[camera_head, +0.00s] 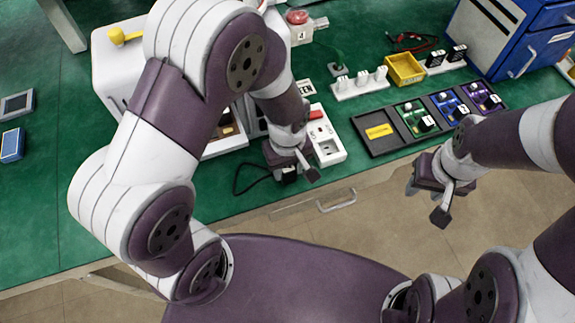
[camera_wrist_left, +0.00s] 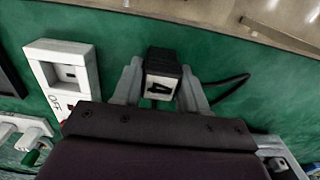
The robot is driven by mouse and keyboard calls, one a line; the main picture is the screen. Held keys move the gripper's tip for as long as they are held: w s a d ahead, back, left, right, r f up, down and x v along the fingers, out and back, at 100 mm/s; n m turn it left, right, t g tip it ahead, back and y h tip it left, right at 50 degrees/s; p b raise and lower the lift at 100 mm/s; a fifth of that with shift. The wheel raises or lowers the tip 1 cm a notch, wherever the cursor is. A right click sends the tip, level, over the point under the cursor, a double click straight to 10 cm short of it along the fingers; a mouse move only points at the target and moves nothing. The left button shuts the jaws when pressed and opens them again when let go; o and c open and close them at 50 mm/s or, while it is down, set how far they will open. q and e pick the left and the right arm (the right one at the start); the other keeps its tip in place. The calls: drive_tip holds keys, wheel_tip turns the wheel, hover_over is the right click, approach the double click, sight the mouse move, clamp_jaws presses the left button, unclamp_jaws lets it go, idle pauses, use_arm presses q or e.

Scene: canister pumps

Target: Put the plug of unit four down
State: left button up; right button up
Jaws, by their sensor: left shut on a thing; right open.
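The plug of unit four is a black block with a white label reading 4 (camera_wrist_left: 160,86), seen upside down in the left wrist view. My left gripper (camera_head: 294,172) is shut on it, with a grey finger on each side, near the front edge of the green table. In the head view the gripper mostly hides the plug. A black cord (camera_wrist_left: 232,88) runs from behind the plug and also shows in the head view (camera_head: 243,184). I cannot tell whether the plug touches the table. My right gripper (camera_head: 440,201) is open and empty, in front of the table edge.
A white socket strip (camera_head: 329,149) with a red switch lies just right of my left gripper; it reads OFF in the wrist view (camera_wrist_left: 43,51). A black tray (camera_head: 384,145) holds small units to the right. My left arm hides part of a white machine (camera_head: 112,66).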

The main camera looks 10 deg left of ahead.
use_arm(q)
drive_tip(key=shift+f, duration=0.1)
drive_tip(key=o, duration=1.1)
drive_tip(key=shift+c, duration=0.2)
wheel_tip(320, 180, up, 12)
drive_tip(key=p, duration=0.1)
